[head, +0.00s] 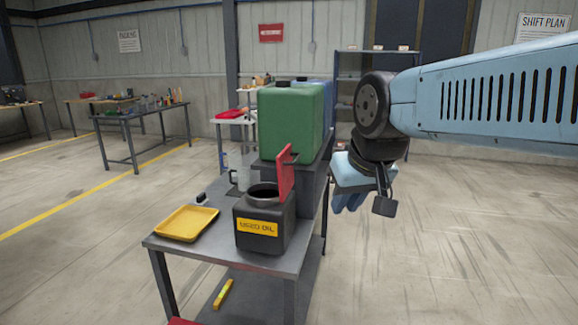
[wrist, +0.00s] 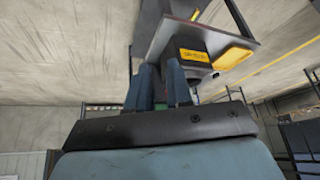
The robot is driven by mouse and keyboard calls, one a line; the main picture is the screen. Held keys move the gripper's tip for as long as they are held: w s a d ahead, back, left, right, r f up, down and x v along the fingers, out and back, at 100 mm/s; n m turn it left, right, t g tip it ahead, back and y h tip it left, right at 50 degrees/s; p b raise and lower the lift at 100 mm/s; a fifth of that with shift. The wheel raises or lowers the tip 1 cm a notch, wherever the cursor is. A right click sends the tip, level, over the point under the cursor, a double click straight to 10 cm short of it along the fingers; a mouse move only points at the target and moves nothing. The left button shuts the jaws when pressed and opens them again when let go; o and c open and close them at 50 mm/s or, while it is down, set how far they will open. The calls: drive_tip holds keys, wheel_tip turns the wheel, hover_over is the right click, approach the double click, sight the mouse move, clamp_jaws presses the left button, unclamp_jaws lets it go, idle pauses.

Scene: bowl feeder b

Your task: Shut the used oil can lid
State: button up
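The used oil can (head: 258,229) is a dark, squat can with a yellow "USED OIL" label, standing upright on the near end of the metal bench. Its round mouth is uncovered. The red lid (head: 286,175) stands raised on edge at the right rear of the mouth. My gripper (head: 349,203) hangs in the air to the right of the lid, clear of the bench, touching nothing that I can see. The can (wrist: 193,55) also shows upside down past the fingertips in the wrist view.
A yellow tray (head: 187,223) lies left of the can on the bench (head: 183,250). A grey mug (head: 241,180) stands behind the can. A large green canister (head: 290,120) sits on a raised block close behind the lid. The floor right of the bench is clear.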

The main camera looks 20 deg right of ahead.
drive_tip(key=shift+m+y, duration=0.4)
drive_tip(key=shift+m, duration=0.2)
drive_tip(key=w, duration=0.2)
drive_tip(key=w+r, duration=0.1)
drive_tip(key=w, duration=0.2)
drive_tip(key=w+r, duration=0.1)
drive_tip(key=w, duration=0.1)
drive_tip(key=shift+w+d, duration=0.2)
clamp_jaws()
drive_tip(key=w+d+m+t+y, duration=0.1)
drive_tip(key=w+d, duration=0.2)
drive_tip(key=w, duration=0.4)
drive_tip(key=w+d+r+m, duration=0.1)
drive_tip(key=w+d, duration=0.3)
drive_tip(key=w, duration=0.2)
drive_tip(key=w+d+m+t+y, duration=0.1)
drive_tip(key=w+d, duration=0.2)
drive_tip(key=w, duration=0.4)
drive_tip(key=w+a+f, duration=0.5)
drive_tip(key=w+f, duration=0.2)
drive_tip(key=shift+w+a, duration=0.3)
drive_tip(key=shift+a, duration=0.1)
